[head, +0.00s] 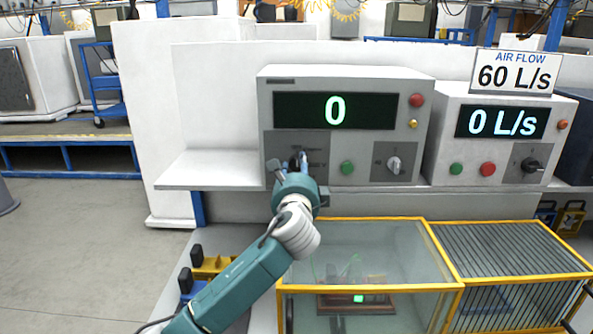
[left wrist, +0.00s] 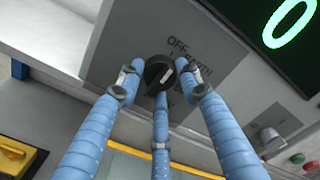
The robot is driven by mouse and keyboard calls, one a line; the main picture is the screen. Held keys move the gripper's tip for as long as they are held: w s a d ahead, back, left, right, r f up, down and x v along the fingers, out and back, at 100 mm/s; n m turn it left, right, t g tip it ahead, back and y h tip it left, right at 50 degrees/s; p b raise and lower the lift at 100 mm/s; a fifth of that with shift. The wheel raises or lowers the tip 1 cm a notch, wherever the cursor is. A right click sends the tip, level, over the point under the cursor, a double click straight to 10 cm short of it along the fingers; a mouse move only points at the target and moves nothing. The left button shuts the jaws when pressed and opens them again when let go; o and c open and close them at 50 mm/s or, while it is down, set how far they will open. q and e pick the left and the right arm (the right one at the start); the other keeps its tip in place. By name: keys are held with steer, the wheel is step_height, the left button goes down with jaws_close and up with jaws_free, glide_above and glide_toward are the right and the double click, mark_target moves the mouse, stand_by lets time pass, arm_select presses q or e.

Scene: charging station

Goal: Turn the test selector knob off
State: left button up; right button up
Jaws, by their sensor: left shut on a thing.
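The test selector knob (left wrist: 158,72) is black with a white pointer line, on the lower left panel of a grey console (head: 350,75). In the left wrist view its pointer slants up and to the right; an OFF label sits above it, and other lettering to its right is partly covered. I cannot tell exactly which mark it points at. My left gripper (left wrist: 157,78) has its three blue fingers closed around the knob. In the head view my left gripper (head: 298,165) reaches the same panel and hides most of the knob. My right gripper is not in view.
The console display (head: 335,110) reads 0. It also has a green button (head: 347,167), a red button (head: 417,100) and a second knob (head: 394,164). An air-flow unit (head: 500,140) reading 0 L/s stands to the right. A yellow-framed glass box (head: 370,250) sits below, beside my arm.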

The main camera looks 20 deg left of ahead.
arm_select(q)
steer(key=shift+d+f, duration=0.2)
steer(key=shift+f, duration=0.15)
steer(key=o, duration=1)
steer(key=shift+o, duration=0.7)
steer(key=shift+r, duration=0.25)
steer(key=v, duration=1.2)
steer(key=shift+f, duration=0.1)
